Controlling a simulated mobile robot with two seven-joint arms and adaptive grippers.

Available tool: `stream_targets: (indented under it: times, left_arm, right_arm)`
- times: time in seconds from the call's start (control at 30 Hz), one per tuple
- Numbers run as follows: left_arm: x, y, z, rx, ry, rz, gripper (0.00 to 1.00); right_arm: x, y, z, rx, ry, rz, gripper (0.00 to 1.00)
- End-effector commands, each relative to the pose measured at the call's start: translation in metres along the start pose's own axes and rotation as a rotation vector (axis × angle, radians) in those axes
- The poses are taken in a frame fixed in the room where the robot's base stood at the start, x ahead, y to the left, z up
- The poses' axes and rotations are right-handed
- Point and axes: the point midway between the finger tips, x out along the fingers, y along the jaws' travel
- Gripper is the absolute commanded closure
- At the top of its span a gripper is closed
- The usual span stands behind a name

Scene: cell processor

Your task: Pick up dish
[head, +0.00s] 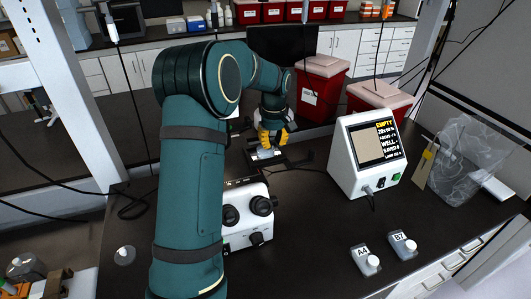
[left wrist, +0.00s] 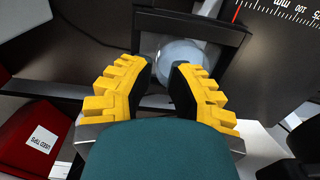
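A round, clear, whitish dish (left wrist: 180,55) sits in a dark square frame (left wrist: 232,38) in the left wrist view. My left gripper (left wrist: 159,68), with yellow-backed fingers and dark inner pads, is open. Its fingertips reach toward the near edge of the dish, with a gap between them; I cannot tell if either touches it. In the head view my left gripper (head: 271,137) points down over the dark stage beyond the white microscope body (head: 245,235); the dish is mostly hidden there. My right gripper is not in view.
A white screen unit (head: 352,165) reading "EMPTY" stands right of the stage. Red bins (head: 322,85) stand behind. A small clear round item (head: 124,255) lies at left.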

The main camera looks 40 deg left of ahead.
Motion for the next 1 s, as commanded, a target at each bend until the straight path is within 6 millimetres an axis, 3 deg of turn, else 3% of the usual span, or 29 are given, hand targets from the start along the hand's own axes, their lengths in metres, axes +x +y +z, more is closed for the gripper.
stream_targets:
  times: [0.1, 0.23, 0.47, 0.53, 1.0]
  left_arm:
    - [0.017, -0.001, 0.0, -0.001, -0.002, -0.002, 0.85]
    - [0.025, 0.0, 0.0, 0.0, -0.001, 0.0, 0.85]
    - [0.026, 0.0, 0.0, 0.0, 0.0, 0.001, 0.85]
    - [0.026, 0.0, 0.0, 0.0, 0.0, 0.001, 1.0]
    - [0.024, 0.0, -0.001, 0.0, 0.001, 0.001, 1.0]
  right_arm:
    - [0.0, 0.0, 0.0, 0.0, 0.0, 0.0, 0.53]
    - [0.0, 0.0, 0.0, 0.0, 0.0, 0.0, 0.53]
    - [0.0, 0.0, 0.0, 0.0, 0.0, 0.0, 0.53]
    - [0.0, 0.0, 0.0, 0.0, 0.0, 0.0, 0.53]
    - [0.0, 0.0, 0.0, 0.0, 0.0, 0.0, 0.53]
